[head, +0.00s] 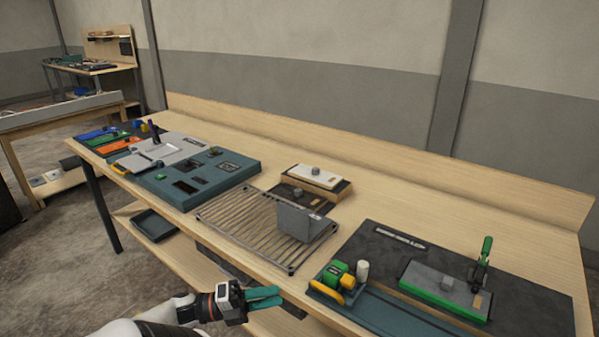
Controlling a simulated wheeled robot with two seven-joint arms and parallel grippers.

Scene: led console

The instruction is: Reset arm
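My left gripper (264,297) comes in at the bottom of the head view, with a white and black arm behind it. Its teal fingers point right and lie close to each other, with nothing seen between them. It is at the front edge of the long wooden workbench (440,196), below the slatted rack, and touches no object that I can make out. My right gripper is not in view.
A teal console (205,179) sits on the bench at left. A slatted rack (240,232) holds a grey box (300,223). A dark mat (530,290) at right bears a green-edged block (440,288). A small tray (154,225) is on the lower shelf.

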